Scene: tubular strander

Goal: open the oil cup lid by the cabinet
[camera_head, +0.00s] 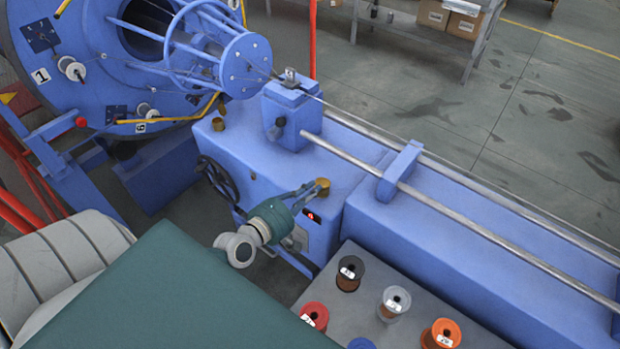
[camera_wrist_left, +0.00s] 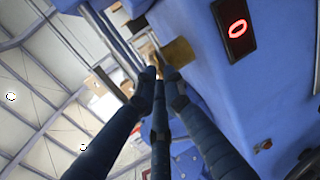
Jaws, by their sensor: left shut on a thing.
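A brass oil cup (camera_head: 323,183) stands on the blue machine top, just above the cabinet front (camera_head: 322,234) with its red light. My left gripper (camera_head: 314,187) reaches up to it from the lower left, its fingers touching or nearly touching the cup. In the left wrist view the brass piece (camera_wrist_left: 180,53) lies just beyond the dark fingertips (camera_wrist_left: 160,76), which are close together. The gripper is shut on the oil cup lid, though the fingers partly hide the contact. I cannot tell how far the lid is tilted. My right gripper is not in view.
A black handwheel (camera_head: 217,178) is left of my wrist. A steel rod (camera_head: 430,198) runs to the right. Several spools, one red (camera_head: 314,316), stand on a grey table (camera_head: 345,305). A red display (camera_wrist_left: 236,27) is close by.

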